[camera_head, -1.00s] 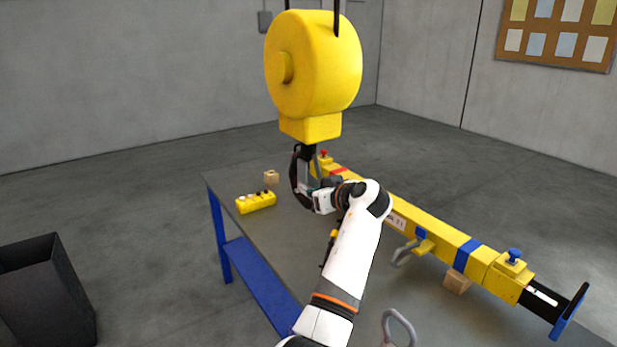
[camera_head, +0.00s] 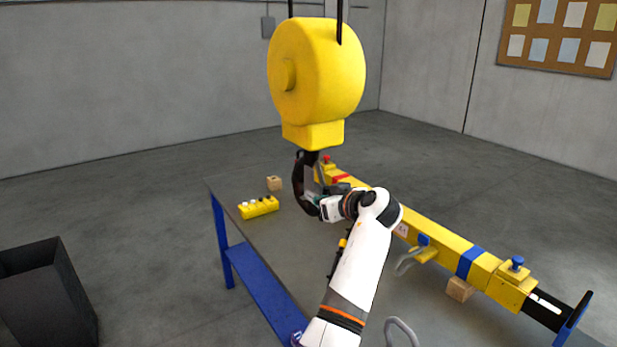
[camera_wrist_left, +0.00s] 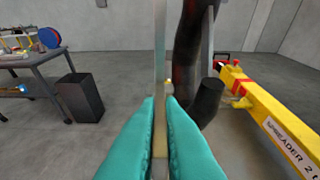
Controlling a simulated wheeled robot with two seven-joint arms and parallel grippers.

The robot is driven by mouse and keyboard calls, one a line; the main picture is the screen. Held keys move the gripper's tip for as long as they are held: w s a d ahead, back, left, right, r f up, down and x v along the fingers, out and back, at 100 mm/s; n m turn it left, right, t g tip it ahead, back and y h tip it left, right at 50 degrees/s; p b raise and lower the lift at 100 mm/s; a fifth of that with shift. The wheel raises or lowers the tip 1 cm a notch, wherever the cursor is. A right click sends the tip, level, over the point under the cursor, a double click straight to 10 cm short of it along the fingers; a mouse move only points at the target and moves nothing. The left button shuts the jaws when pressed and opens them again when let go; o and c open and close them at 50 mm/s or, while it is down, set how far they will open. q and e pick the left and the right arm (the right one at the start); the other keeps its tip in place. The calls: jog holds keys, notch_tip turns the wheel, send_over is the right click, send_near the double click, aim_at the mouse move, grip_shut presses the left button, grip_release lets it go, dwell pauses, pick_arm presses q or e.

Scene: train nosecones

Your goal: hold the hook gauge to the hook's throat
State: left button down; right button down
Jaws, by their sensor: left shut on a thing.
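A yellow hoist block (camera_head: 318,85) hangs above the workbench with a black hook (camera_head: 298,178) below it. My left gripper (camera_head: 313,198) is at the hook's open side, with its fingers near the throat. In the left wrist view the teal fingers (camera_wrist_left: 160,105) are shut on a thin, pale upright bar, the hook gauge (camera_wrist_left: 160,60). The dark hook (camera_wrist_left: 190,50) rises just right of the gauge, its blunt tip (camera_wrist_left: 208,98) nearer the right finger. Whether the gauge touches the hook cannot be told. My right gripper is not in view.
A yellow spreader beam (camera_head: 440,245) lies along the bench's right side on wooden blocks (camera_head: 460,289). A yellow pendant control (camera_head: 258,207) and a small wooden block (camera_head: 274,183) sit on the bench (camera_head: 290,250) left of the hook. A dark bin (camera_head: 45,295) stands on the floor.

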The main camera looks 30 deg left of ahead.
pick_arm(q)
jog(key=p+v, duration=0.1)
jog(key=v, duration=0.9)
jog(key=shift+p, duration=0.4)
dwell(0.4)
